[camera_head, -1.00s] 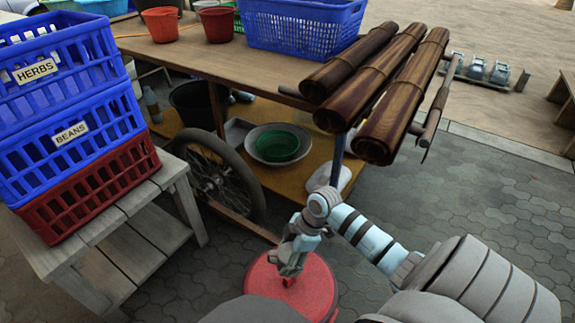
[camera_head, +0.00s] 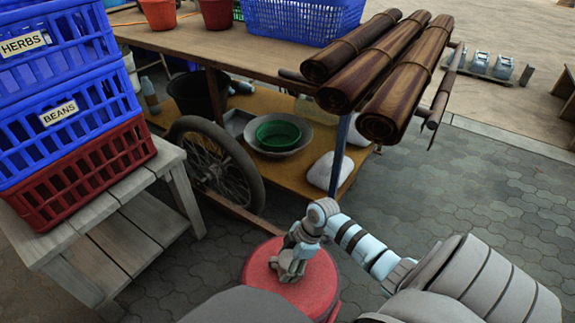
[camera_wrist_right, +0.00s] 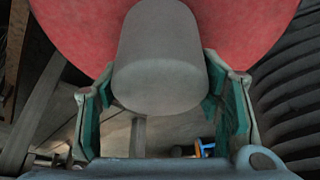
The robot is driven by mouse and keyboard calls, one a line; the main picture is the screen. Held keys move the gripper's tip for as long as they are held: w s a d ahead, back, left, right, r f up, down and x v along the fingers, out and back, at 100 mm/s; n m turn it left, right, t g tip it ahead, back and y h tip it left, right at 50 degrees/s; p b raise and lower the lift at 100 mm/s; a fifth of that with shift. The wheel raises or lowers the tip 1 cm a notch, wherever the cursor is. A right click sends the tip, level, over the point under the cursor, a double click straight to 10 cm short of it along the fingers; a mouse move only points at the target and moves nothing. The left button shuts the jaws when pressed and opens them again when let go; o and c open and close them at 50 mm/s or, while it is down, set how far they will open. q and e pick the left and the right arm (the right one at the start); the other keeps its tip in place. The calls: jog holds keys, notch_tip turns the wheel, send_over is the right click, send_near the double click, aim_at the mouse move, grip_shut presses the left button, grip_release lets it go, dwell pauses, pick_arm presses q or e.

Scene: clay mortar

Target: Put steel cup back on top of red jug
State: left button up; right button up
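The red jug (camera_head: 318,290) stands low at the bottom middle of the head view, with its round red top showing. My right gripper (camera_head: 291,268) is over that top and hides part of it. In the right wrist view, the steel cup (camera_wrist_right: 160,65), a plain grey cylinder, sits between the two fingers of the right gripper (camera_wrist_right: 160,85). Both teal pads are against its sides. The red jug's top (camera_wrist_right: 245,25) is behind the cup. I cannot tell whether the cup touches the jug. My left gripper is not in view.
A wooden cart (camera_head: 222,62) with a spoked wheel (camera_head: 215,170) stands behind the jug. Dark rolls (camera_head: 400,95) jut over its right end. Labelled crates (camera_head: 80,160) are stacked on a grey wooden stand (camera_head: 135,235) at left. Paved ground (camera_head: 480,190) is clear at right.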

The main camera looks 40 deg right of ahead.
aim_at(289, 259)
jog(key=shift+o, duration=0.8)
jog(key=shift+r, duration=0.15)
jog(key=shift+d+r, duration=0.15)
jog(key=shift+r, duration=0.2)
jog(key=p+v, duration=0.3)
jog(key=v, duration=0.1)
jog(key=shift+s+r, duration=0.1)
jog(key=shift+r, duration=0.2)
jog(key=p+v, duration=0.3)
jog(key=v, duration=0.3)
jog(key=shift+p, duration=0.3)
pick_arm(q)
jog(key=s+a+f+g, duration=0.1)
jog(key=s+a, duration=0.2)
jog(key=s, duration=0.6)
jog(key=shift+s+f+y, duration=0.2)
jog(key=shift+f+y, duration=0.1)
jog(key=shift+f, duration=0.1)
pick_arm(e)
jog(key=shift+d+r, duration=0.2)
jog(key=shift+r, duration=0.15)
